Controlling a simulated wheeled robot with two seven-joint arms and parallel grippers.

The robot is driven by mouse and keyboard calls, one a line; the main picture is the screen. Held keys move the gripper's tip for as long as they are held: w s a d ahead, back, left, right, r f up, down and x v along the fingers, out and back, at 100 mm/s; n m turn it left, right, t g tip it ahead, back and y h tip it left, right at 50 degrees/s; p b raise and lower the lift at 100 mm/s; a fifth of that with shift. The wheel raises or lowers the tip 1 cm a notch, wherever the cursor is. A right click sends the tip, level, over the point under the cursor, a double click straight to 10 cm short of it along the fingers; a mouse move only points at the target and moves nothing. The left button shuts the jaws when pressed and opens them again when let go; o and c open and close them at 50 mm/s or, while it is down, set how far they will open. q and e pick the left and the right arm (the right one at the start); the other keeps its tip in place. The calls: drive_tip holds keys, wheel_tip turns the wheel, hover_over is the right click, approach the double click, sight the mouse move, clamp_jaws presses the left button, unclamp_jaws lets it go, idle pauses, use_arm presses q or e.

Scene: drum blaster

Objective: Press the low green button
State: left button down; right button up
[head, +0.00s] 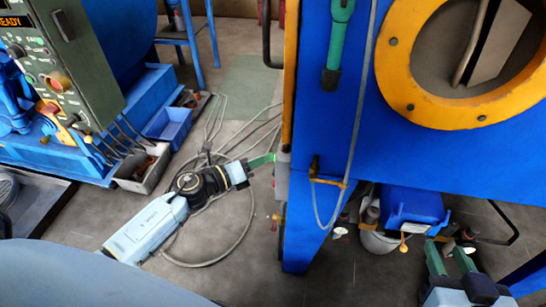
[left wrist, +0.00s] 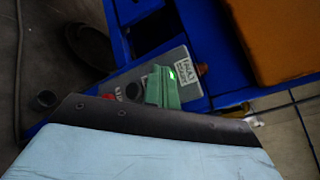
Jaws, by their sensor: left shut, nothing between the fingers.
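A grey control panel (left wrist: 190,88) sits on the blue machine and fills the middle of the left wrist view. A small lit green button (left wrist: 172,74) shows on it right at the tips of my left gripper (left wrist: 162,82); I cannot tell whether they touch. In the head view my left gripper (head: 271,158) is shut and empty, its green fingers reaching the left edge of the blue machine (head: 335,130). The panel's face is turned away there, and the button is hidden. My right gripper (head: 452,258) is open and empty at lower right.
A red button (left wrist: 108,96) and a white label (left wrist: 188,73) are near the fingers. A green control box (head: 62,70) stands at upper left. Loose hoses (head: 215,240) lie on the floor around my left arm. A blue bin (head: 415,208) sits under the machine.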

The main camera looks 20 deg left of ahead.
use_arm(q)
drive_tip(key=shift+a, duration=0.15)
drive_tip(key=shift+s+a, duration=0.25)
drive_tip(key=shift+a, duration=0.45)
drive_tip(key=shift+a, duration=0.1)
drive_tip(key=shift+s+a+b, duration=0.2)
drive_tip(key=shift+a+b, duration=0.1)
drive_tip(key=shift+a, duration=0.5)
drive_tip(key=shift+s+a+b, duration=0.15)
drive_tip(key=shift+a+b, duration=0.2)
drive_tip(key=shift+a, duration=0.4)
drive_tip(key=shift+s+a+b, duration=0.2)
drive_tip(key=shift+a+b, duration=0.1)
drive_tip(key=shift+a, duration=0.5)
drive_tip(key=shift+s, duration=0.1)
